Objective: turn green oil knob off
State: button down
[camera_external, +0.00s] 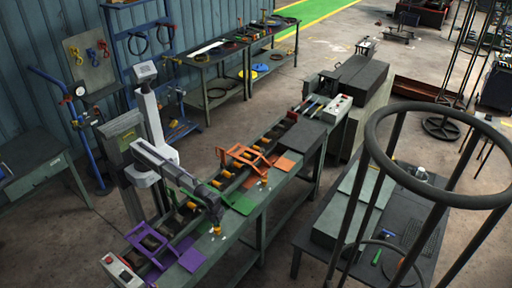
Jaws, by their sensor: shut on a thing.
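My gripper (217,223) points down at the front edge of the long bench, just left of the green plate (243,203). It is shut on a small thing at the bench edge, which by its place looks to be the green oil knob. The knob is mostly hidden by the fingers and too small for its angle to be read.
A purple frame (150,240) stands left of my gripper and an orange frame (248,158) to the right, both on the bench. Control boxes (119,268) (337,108) stand at both bench ends. A large dark ring stand (440,109) fills the right foreground.

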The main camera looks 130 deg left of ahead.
jog(key=shift+n, duration=1)
jog(key=c, duration=1.1)
grip_release()
jog(key=shift+r, duration=0.1)
notch_tip(320, 180, up, 11)
jog(key=p, duration=1.1)
jog(key=shift+f, duration=0.2)
